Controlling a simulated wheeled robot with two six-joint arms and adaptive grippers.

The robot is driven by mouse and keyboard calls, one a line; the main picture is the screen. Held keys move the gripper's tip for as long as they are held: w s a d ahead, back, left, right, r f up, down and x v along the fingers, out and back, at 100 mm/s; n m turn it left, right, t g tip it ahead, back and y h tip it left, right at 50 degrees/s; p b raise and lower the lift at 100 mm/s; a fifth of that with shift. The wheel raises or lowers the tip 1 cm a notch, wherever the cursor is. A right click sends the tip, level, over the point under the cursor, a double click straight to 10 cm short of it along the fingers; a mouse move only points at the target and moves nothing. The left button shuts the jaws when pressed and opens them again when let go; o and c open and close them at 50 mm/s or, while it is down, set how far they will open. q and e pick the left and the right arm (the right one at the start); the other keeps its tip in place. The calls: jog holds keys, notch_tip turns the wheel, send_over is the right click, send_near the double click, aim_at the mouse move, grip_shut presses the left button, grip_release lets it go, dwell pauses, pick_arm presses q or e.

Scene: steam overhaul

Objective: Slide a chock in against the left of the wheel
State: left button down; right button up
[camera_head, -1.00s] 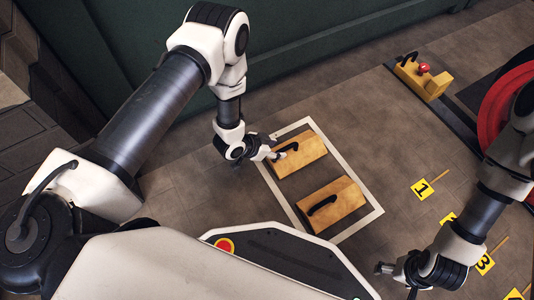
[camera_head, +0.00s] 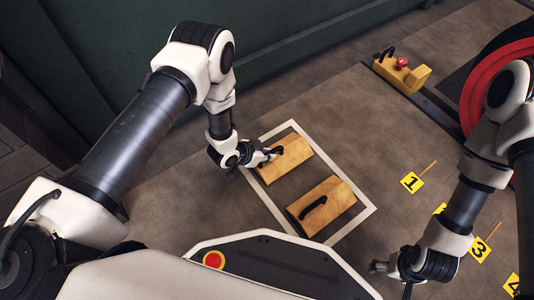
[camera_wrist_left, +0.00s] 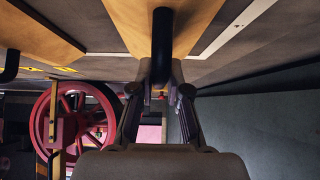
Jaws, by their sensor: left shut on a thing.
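Two wooden chocks with black handles lie inside a white-outlined rectangle on the floor. My left gripper (camera_head: 264,158) is shut on the handle of the far chock (camera_head: 288,160), which rests on the floor. In the left wrist view the fingers (camera_wrist_left: 161,95) close around the black handle (camera_wrist_left: 162,45). The near chock (camera_head: 322,206) lies apart, untouched. The red wheel (camera_head: 490,85) is at the right edge of the head view, partly hidden by my right arm; a red spoked wheel (camera_wrist_left: 75,118) also shows in the left wrist view. My right gripper (camera_head: 380,267) is low on the right, its jaws unclear.
A yellow block with a red knob (camera_head: 402,72) sits on the dark rail left of the wheel. Numbered yellow markers (camera_head: 411,182) lie on the floor at the right. A green wall (camera_head: 290,50) runs along the back.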

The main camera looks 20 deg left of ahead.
pick_arm(q)
jog(key=shift+r, duration=0.1)
jog(key=shift+r+p, duration=1.4)
jog(key=shift+r, duration=0.05)
